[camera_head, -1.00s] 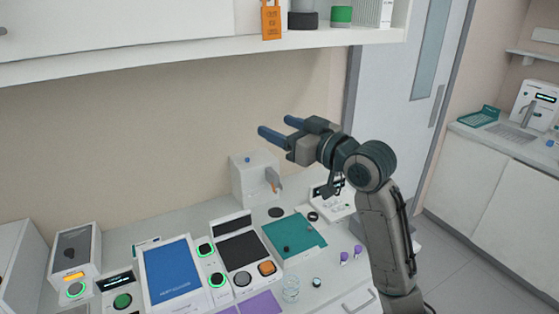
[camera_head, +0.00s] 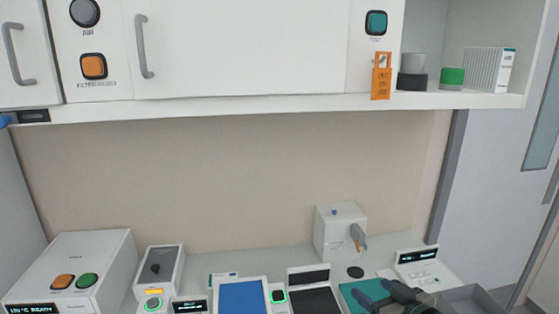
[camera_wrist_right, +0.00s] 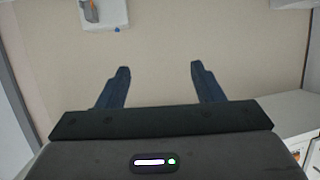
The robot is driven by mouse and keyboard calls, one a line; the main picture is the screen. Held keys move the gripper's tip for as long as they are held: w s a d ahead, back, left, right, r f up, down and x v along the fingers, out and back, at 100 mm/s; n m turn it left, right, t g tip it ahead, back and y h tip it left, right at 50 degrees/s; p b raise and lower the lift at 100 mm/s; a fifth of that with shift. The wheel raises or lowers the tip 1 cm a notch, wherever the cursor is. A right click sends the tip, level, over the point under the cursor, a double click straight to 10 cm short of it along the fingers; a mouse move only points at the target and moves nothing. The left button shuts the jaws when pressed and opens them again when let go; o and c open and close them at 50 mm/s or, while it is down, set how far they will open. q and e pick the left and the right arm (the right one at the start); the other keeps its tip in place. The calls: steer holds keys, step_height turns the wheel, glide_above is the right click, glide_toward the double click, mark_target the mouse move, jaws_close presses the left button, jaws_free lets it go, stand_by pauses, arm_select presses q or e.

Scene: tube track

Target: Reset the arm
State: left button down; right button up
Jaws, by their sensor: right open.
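My right gripper (camera_head: 370,299) shows at the bottom right of the head view, in front of the teal mat (camera_head: 350,291). In the right wrist view its two blue fingers (camera_wrist_right: 160,85) stand wide apart with nothing between them. The beige wall lies beyond the fingers. The rest of my right arm is cut off by the lower edge of the head view. My left gripper does not show in either view.
A white dispenser (camera_head: 340,232) stands at the back of the counter, above and left of my right gripper. A small display device (camera_head: 417,257) and a grey tray (camera_head: 470,300) are to the right. White boxes with buttons (camera_head: 75,268) stand at left. An overhead cabinet (camera_head: 250,50) spans the top.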

steer(key=s+d+f+m+g+h, duration=0.1)
steer(key=s+d+f+g+h, duration=0.15)
steer(key=s+f, duration=0.65)
steer(key=s+d+f+m+g+h, duration=0.1)
steer(key=s+f+g, duration=0.4)
steer(key=s, duration=0.5)
steer(key=s+d+f+g+h, duration=0.2)
steer(key=s+f, duration=0.7)
steer(key=s, duration=0.1)
step_height(320, 180, down, 37)
steer(key=d+g+b, duration=0.2)
steer(key=d+b, duration=0.1)
steer(key=b, duration=0.4)
steer(key=s+f+b, duration=0.3)
steer(key=s+f, duration=0.6)
steer(key=f, duration=0.3)
steer(key=s+d+f+m+b, duration=0.1)
steer(key=s+f+b, duration=0.2)
steer(key=s+f, duration=0.6)
step_height(320, 180, down, 4)
steer(key=shift+f+g, duration=0.25)
steer(key=shift+g, duration=0.1)
